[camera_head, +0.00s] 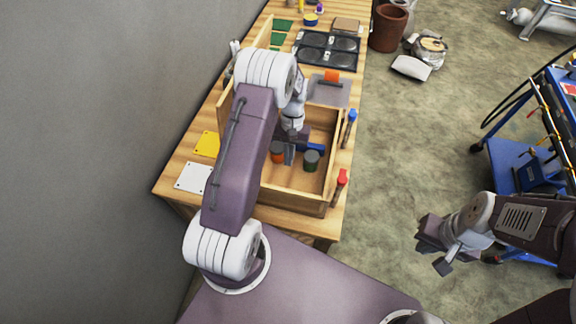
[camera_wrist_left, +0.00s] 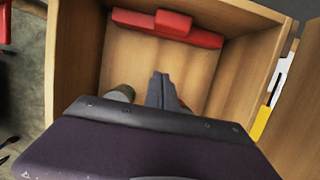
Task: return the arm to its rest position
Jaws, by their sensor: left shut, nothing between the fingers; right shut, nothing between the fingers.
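My left arm crosses the bench in the head view, and my left gripper (camera_head: 289,156) points down into the open wooden box. Its fingers (camera_wrist_left: 160,88) are together and empty in the left wrist view, above the box floor. An orange-and-dark cylinder (camera_head: 277,152) is close beside the fingers, and a dark green-grey cylinder (camera_head: 311,161) stands to their right. I cannot tell whether the fingers touch the orange one. My right gripper (camera_head: 436,248) is shut and empty, off the bench at the right, over the floor.
The wooden box (camera_head: 292,200) has walls around my left gripper. A blue cart (camera_head: 515,165) stands at right.

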